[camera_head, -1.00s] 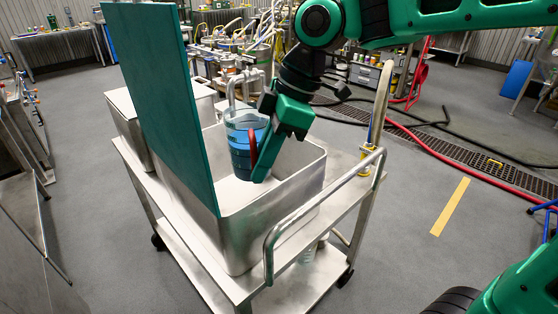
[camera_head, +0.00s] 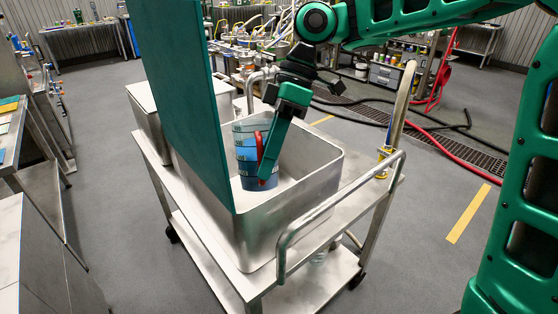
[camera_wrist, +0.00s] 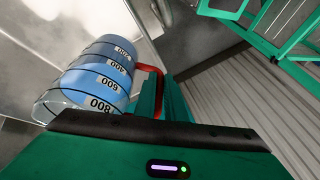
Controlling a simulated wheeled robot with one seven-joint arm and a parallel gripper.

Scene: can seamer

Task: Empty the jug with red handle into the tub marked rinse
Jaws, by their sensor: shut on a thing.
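The jug with red handle (camera_head: 248,158) is a clear tapered vessel holding blue liquid. It hangs nearly upright, with perhaps a slight lean, over the open steel tub (camera_head: 318,207) on a trolley. My gripper (camera_head: 266,172) is shut on its red handle (camera_head: 260,147), on the jug's right. In the wrist view the jug (camera_wrist: 98,78) shows dark graduation lines and numbers, with the red handle (camera_wrist: 151,70) at the green fingers (camera_wrist: 165,95). No rinse marking is readable on the tub. A tall teal board (camera_head: 185,90) hides its left side.
A second, closed-looking steel box (camera_head: 150,100) stands behind the board on the same trolley (camera_head: 370,200). The trolley's push rail (camera_head: 340,205) rises at the near right. A hose (camera_head: 403,105) stands upright at its right edge. Red and black hoses lie on the floor.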

